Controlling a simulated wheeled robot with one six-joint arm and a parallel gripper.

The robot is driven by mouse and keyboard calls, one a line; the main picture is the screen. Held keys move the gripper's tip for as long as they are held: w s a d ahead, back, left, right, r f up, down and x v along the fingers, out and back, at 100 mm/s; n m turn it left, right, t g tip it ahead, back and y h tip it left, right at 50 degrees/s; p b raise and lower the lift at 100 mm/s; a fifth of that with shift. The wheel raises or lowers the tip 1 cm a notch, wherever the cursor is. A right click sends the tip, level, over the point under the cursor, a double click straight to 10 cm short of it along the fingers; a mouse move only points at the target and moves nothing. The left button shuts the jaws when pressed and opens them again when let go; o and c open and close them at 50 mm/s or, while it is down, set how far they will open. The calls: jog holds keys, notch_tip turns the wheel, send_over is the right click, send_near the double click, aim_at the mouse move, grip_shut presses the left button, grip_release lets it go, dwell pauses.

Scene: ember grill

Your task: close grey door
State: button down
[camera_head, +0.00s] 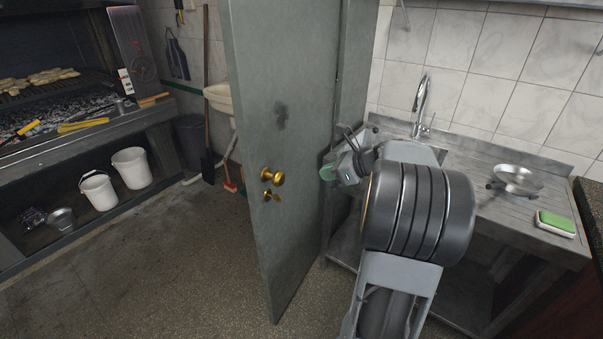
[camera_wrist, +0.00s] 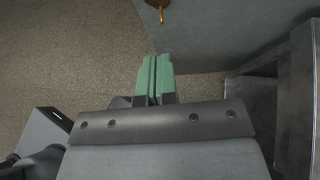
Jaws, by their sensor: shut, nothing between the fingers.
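In the wrist view the lower part of the door (camera_wrist: 222,42) fills the upper right, with a bit of brass at the top. My gripper (camera_head: 327,173) is just to the right of the door in the head view, close to its right face. In the wrist view its green fingers (camera_wrist: 154,76) are together and empty. I cannot tell whether they touch the door.
A steel sink counter (camera_head: 500,206) with a tap (camera_head: 420,105), a pan (camera_head: 518,180) and a green sponge (camera_head: 555,222) stands to the right, close to my arm. A grill (camera_head: 65,125) with white buckets (camera_head: 98,190) below is at left. The floor (camera_head: 160,265) left of the door is clear.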

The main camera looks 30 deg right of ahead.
jog(key=p, duration=0.2)
send_near(284, 176)
jog(key=x, duration=0.5)
jog(key=shift+f, duration=0.55)
jog(key=shift+w+a+m, duration=0.3)
jog(key=shift+w+a, duration=0.15)
jog(key=shift+w, duration=0.25)
